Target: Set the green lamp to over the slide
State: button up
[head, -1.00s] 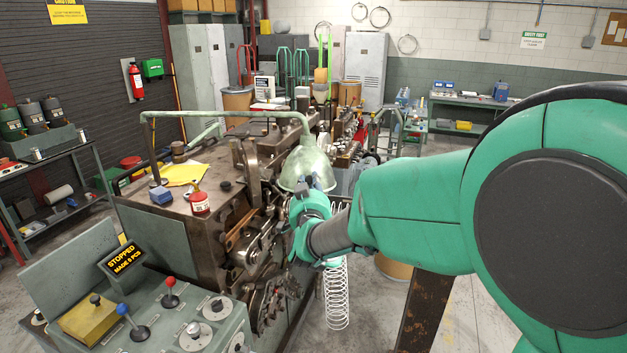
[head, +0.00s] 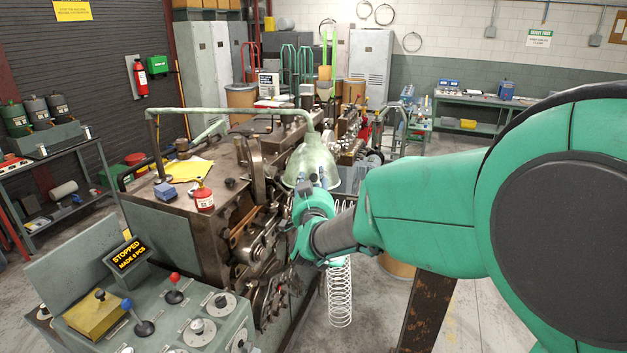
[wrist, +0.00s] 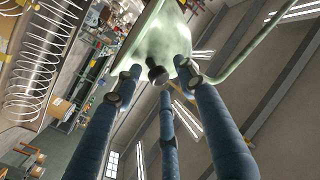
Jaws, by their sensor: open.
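The green lamp (head: 308,158) is a pale green dome shade on a bent pipe arm (head: 215,112) above the spring coiler (head: 180,225). My gripper (head: 316,182) is raised at the near side of the shade and partly covers it. In the wrist view the shade (wrist: 158,38) is just beyond the fingertips, with a dark knob (wrist: 157,72) on it. My open gripper (wrist: 160,82) has its three fingers spread around that knob; I cannot tell whether any finger touches it. I cannot make out the slide for certain among the coiler's parts.
A wire spring (head: 340,292) hangs below my gripper. A control panel (head: 160,325) with levers and knobs stands at front left; its display (head: 127,256) reads STOPPED. A red can (head: 204,197), a blue block (head: 166,191) and yellow paper (head: 190,171) lie on the coiler's top.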

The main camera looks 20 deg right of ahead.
jog(key=v, duration=1.1)
jog(key=shift+s, duration=0.25)
jog(key=shift+a+r, duration=0.15)
jog(key=shift+a, duration=0.1)
jog(key=s+a+f+n+g+y+b, duration=0.2)
jog(key=s+a+f+n+g+y, duration=0.15)
jog(key=s+a+n+y, duration=0.45)
jog(key=s+f+g, duration=0.2)
jog(key=s+g, duration=0.1)
jog(key=s, duration=0.7)
jog(key=s+f+g, duration=0.2)
jog(key=s+g, duration=0.2)
jog(key=s, duration=0.7)
jog(key=shift+s+a+f+m, duration=0.25)
jog(key=shift+f+m, duration=0.15)
jog(key=shift+c, duration=0.2)
dwell(1.8)
